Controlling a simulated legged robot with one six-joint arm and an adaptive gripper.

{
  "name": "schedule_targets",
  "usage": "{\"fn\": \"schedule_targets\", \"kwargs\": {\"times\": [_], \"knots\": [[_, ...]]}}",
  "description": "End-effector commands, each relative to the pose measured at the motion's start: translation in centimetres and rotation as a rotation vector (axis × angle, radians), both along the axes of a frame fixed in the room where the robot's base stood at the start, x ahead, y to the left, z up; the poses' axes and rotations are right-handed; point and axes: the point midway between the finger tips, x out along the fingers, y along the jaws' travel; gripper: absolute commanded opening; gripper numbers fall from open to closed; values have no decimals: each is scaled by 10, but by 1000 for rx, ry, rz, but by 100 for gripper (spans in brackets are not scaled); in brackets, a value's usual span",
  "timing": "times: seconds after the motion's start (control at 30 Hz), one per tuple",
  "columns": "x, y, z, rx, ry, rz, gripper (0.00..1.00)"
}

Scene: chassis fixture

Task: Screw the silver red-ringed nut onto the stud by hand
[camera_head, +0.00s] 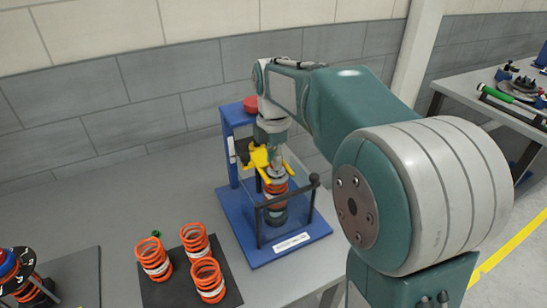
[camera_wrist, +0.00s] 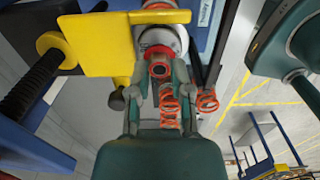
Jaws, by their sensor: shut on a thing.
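My gripper (camera_wrist: 160,84) points at the top of the spring assembly in the blue fixture (camera_head: 292,255). Its fingers are closed around the red-ringed nut (camera_wrist: 160,70), whose dark round opening faces the wrist camera. In the head view my gripper (camera_head: 275,163) is over the assembly, and the nut is too small and covered to make out. A silver round mount (camera_wrist: 172,40) lies just beyond the nut. The stud cannot be told apart, so whether the nut sits on it is unclear. The orange spring (camera_head: 275,197) stands upright below the mount.
A yellow clamp (camera_wrist: 108,42) sits close beside the gripper, with a black threaded rod (camera_wrist: 30,84) through it. A red knob (camera_head: 250,104) tops the blue column. Several loose orange springs (camera_head: 207,280) stand on a dark mat (camera_head: 178,293). Clear panels and dark posts edge the fixture.

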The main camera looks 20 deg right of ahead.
Motion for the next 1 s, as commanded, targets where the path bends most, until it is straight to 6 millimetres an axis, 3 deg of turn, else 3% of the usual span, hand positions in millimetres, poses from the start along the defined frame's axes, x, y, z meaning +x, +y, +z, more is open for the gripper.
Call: {"fn": "schedule_targets", "kwargs": {"times": [0.7,1.0], "knots": [[-5,-3,-5,2,13,785,0],[-5,-3,-6,4,15,889,0]]}}
